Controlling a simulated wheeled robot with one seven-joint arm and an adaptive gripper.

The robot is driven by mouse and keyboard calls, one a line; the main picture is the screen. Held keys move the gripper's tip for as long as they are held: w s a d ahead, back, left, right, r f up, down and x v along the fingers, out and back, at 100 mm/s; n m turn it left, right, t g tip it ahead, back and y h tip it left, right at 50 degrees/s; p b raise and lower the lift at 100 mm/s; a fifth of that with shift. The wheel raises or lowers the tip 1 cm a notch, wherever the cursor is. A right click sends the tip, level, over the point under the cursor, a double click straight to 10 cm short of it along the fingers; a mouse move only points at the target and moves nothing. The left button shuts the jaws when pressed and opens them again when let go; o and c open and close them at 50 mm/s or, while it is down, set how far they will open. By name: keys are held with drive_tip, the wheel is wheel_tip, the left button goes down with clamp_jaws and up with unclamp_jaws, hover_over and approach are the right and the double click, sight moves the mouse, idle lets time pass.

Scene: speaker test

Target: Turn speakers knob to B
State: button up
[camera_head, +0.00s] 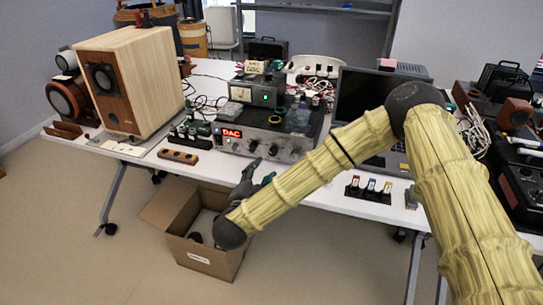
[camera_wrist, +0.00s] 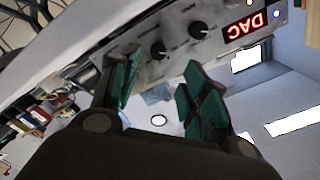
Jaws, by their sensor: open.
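The silver amplifier front panel (camera_head: 262,145) stands on the white table and carries a red lit DAC display (camera_head: 231,133) at its left. In the wrist view the picture is rotated, with the DAC display (camera_wrist: 245,28) at the upper right. Two black round knobs show there, one (camera_wrist: 198,30) near the display and one (camera_wrist: 158,50) farther from it. Their small labels are too blurred to read, so I cannot tell which is the speakers knob. My gripper (camera_head: 256,176) is in front of and below the panel. Its green-padded fingers (camera_wrist: 155,88) are apart and empty, clear of the knobs.
A wooden speaker (camera_head: 140,80) stands left on the table (camera_head: 335,205). A small wooden block with buttons (camera_head: 178,156) lies near the front edge. An open laptop (camera_head: 365,95) is right of the amplifier, behind my arm. A cardboard box (camera_head: 180,215) stands on the floor below the gripper.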

sight(273, 154)
drive_tip(key=shift+w+d, duration=0.45)
drive_tip(key=shift+d, duration=0.05)
drive_tip(key=x, duration=0.8)
drive_tip(key=shift+a, duration=0.1)
clamp_jaws()
